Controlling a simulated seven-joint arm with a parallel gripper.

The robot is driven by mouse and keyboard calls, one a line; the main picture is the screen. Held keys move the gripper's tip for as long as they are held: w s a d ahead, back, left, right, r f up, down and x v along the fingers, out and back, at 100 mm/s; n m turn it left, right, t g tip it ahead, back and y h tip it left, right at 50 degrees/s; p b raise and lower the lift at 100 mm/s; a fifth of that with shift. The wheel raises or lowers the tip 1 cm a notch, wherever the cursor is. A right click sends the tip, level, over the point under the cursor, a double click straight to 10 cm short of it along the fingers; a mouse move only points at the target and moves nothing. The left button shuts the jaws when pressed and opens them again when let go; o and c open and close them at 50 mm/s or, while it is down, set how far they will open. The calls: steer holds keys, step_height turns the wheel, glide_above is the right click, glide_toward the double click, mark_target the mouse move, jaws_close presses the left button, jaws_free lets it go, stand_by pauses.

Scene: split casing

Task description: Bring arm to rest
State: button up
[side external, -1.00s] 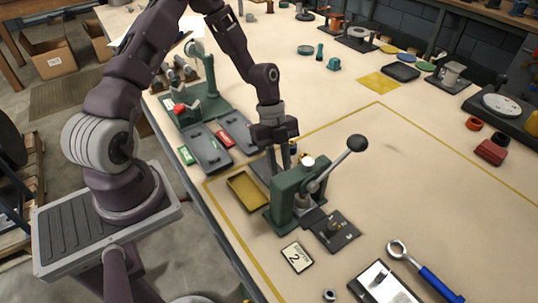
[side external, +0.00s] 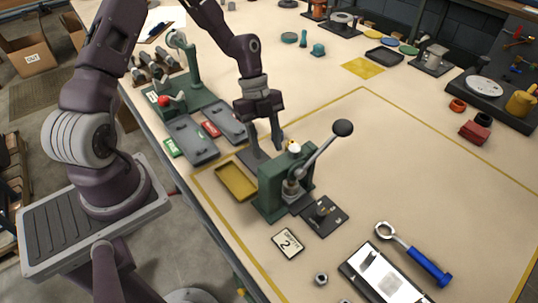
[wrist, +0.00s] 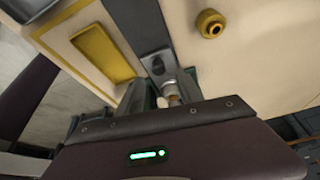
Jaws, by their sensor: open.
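My gripper (side external: 265,145) is open, with its fingers pointing down at the back left of a green lever press (side external: 272,185). No object shows clearly between the fingers in the side view. The press has a lever with a black ball knob (side external: 342,128) leaning to the right. In the wrist view, the dark gripper body hides the lower part, and a metal and tan piece shows between the fingers; I cannot tell if they touch it. A yellow tray (side external: 237,182) lies left of the press and also shows in the wrist view (wrist: 95,52).
A second green press (side external: 190,75) and grey trays (side external: 190,140) stand behind my gripper along the left table edge. A dark plate (side external: 325,215), a number card (side external: 287,243) and a blue-handled wrench (side external: 425,265) lie in front. The table's middle right is clear.

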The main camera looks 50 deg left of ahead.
steer(key=shift+v, duration=1.6)
steer(key=shift+r, duration=0.1)
steer(key=s+d+r+n+t+y, duration=0.2)
steer(key=s+d+r+n+t, duration=0.1)
steer(key=s+r+n, duration=0.7)
steer(key=s+d+r+n+t+y, duration=0.2)
steer(key=s+r+n+t, duration=0.1)
steer(key=s+r+n, duration=0.6)
step_height(320, 180, up, 4)
steer(key=shift+s+d+f+n, duration=0.2)
steer(key=shift+s+d+n, duration=0.2)
steer(key=shift+s, duration=0.1)
